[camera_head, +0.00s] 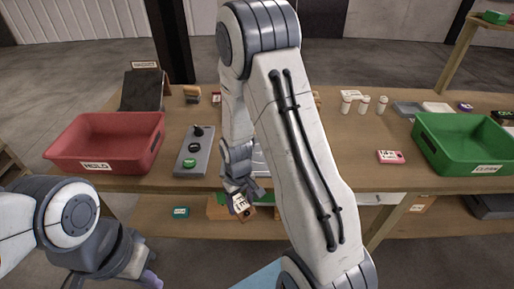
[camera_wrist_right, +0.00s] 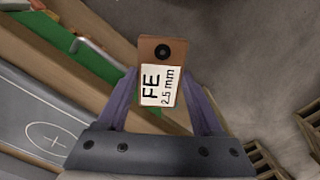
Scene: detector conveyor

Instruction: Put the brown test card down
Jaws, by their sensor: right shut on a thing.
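The brown test card (camera_wrist_right: 150,45) has a hole near one end and a white label reading FE 2.5 mm. My right gripper (camera_wrist_right: 160,95) is shut on it, with a purple finger on each side. In the head view the test card (camera_head: 240,204) hangs at the front edge of the table, below the right gripper (camera_head: 241,192). In the wrist view it is over the front edge area, beside a grey plate with a cross mark (camera_wrist_right: 40,125).
A red HOLD bin (camera_head: 70,138) stands left on the table (camera_head: 350,172), and a green CLEAN bin (camera_head: 440,145) right. A grey control box (camera_head: 194,150) with buttons is left of my right gripper. A pink card (camera_head: 391,157) lies right. A lower shelf (camera_head: 150,215) holds several items.

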